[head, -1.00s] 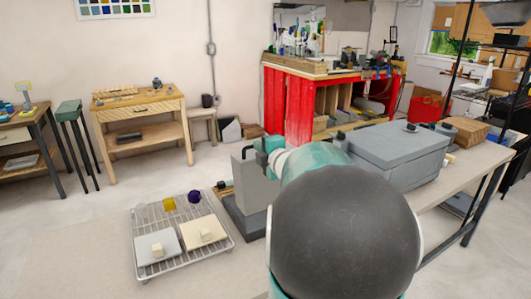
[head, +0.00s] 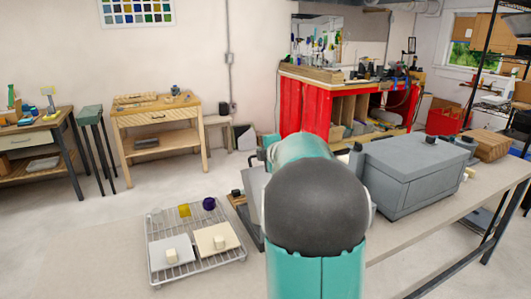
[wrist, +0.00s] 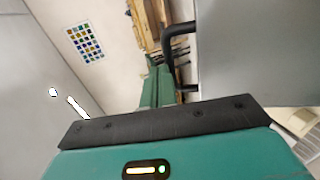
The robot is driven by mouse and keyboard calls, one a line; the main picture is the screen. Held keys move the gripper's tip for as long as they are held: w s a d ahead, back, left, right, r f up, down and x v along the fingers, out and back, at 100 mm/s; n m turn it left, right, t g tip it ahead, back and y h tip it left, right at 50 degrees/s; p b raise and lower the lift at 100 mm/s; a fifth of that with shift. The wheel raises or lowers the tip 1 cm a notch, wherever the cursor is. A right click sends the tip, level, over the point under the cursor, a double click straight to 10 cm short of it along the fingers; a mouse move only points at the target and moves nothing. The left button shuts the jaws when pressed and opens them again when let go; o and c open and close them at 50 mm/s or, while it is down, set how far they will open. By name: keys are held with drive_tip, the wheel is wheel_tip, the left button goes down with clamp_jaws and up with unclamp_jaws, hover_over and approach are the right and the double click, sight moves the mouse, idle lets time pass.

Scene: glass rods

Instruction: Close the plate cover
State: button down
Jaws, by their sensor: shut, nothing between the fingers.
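The plate cover stands upright as a grey panel with a black handle, filling the right of the wrist view (wrist: 255,50). In the head view, only a narrow grey strip of it (head: 254,197) shows, left of my arm; the rest is hidden. My gripper (wrist: 165,125) shows as a teal body with a dark front bar along the bottom of the wrist view. It is shut and empty, close to the cover's handle side. I cannot tell whether it touches. In the head view, my arm's teal link and dark round joint hide my gripper.
A wire rack (head: 200,268) with two pale slabs and small coloured pieces lies left of the cover. A grey lidded box (head: 415,175) stands on the table to the right. Bare table top (head: 100,265) lies left of the rack.

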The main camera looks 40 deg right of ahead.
drive_tip(key=shift+w+d+f+g+y, duration=0.2)
drive_tip(key=shift+w+f+g, duration=0.25)
drive_tip(key=shift+w, duration=0.25)
drive_tip(key=shift+w+d+f+g+y, duration=0.1)
drive_tip(key=shift+w+d+f+g, duration=0.1)
drive_tip(key=shift+w+f+g, duration=0.3)
drive_tip(key=shift+x, duration=0.85)
drive_tip(key=shift+w+d+f+g+y, duration=0.5)
drive_tip(key=shift+w+f, duration=0.8)
drive_tip(key=shift+f, duration=1.45)
drive_tip(key=shift+w+d+f+g+h, duration=0.1)
drive_tip(key=shift+w+d+f+g, duration=0.2)
drive_tip(key=shift+w+f+g, duration=1.6)
drive_tip(key=shift+w+d+f+t+y, duration=0.4)
drive_tip(key=shift+w+f, duration=0.35)
drive_tip(key=shift+f, duration=2.8)
drive_tip(key=v, duration=1.4)
drive_tip(key=shift+a+f, duration=0.1)
drive_tip(key=shift+a, duration=0.05)
